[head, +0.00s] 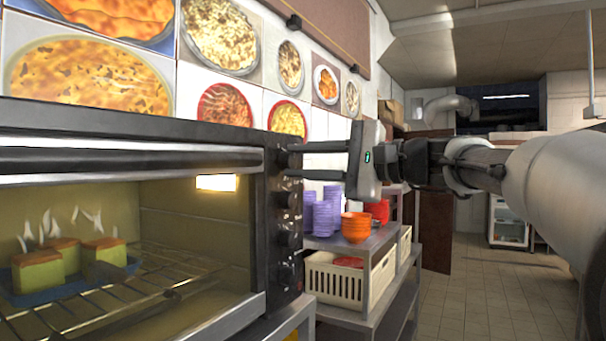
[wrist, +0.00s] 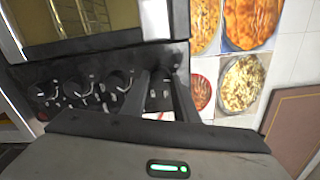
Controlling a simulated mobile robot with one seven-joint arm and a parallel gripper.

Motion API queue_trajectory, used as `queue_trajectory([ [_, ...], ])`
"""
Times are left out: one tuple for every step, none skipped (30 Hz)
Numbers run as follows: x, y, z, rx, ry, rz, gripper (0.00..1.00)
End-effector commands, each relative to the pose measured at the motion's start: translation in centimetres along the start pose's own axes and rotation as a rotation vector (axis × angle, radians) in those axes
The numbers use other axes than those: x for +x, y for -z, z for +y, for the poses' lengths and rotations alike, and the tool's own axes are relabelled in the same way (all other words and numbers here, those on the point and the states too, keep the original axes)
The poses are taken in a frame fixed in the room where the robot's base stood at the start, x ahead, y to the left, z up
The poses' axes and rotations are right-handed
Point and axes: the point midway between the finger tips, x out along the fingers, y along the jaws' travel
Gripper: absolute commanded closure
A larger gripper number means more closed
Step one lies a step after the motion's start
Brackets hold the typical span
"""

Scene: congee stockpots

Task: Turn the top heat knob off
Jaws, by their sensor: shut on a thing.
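The toaster oven (head: 120,140) stands at the left in the head view, with a black control panel and a column of dark knobs on its right side. My gripper (head: 294,162) reaches in from the right with its two dark fingers at the top heat knob, one above the other. In the wrist view the panel (wrist: 95,62) runs sideways, and my gripper (wrist: 163,78) has its fingers at the knob at the right end of the row, the top heat knob (wrist: 168,61). It is shut on that knob. The fingers hide much of it, so its pointer cannot be read.
Lower knobs (head: 289,236) sit below my gripper on the panel. The lit oven holds a wire rack and a blue tray (head: 75,285) of food. A metal shelf (head: 365,262) with orange bowls (head: 356,226) and a cream basket stands behind. The floor at right is clear.

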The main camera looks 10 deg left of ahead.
Motion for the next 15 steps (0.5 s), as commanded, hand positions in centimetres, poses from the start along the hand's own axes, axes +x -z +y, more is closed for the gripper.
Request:
queue_trajectory([
  [-0.01, 0.1, 0.3, -0.021, -0.002, 0.0, 0.95],
  [0.0, 0.1, 0.3, -0.033, -0.002, 0.0, 0.95],
  [0.0, 0.1, 0.28, -0.048, -0.002, 0.0, 0.95],
  [0.0, 0.1, 0.26, -0.058, -0.002, 0.0, 0.95],
  [-0.01, 0.09, 0.23, -0.066, -0.002, 0.0, 0.95],
  [0.0, 0.08, 0.2, -0.076, -0.002, 0.0, 0.95],
  [0.0, 0.07, 0.18, -0.082, -0.002, 0.0, 0.95],
  [0.0, 0.07, 0.16, -0.088, -0.002, 0.0, 0.95],
  [0.0, 0.06, 0.15, -0.094, -0.002, 0.0, 0.95],
  [0.0, 0.06, 0.14, -0.098, -0.002, 0.0, 0.95],
  [0.0, 0.05, 0.13, -0.101, -0.002, 0.0, 0.95],
  [0.0, 0.05, 0.12, -0.104, -0.002, 0.0, 0.95],
  [0.0, 0.05, 0.11, -0.105, -0.002, 0.0, 0.95],
  [0.0, 0.05, 0.1, -0.106, -0.002, 0.0, 0.95],
  [0.0, 0.04, 0.09, -0.107, -0.003, 0.0, 0.95],
])
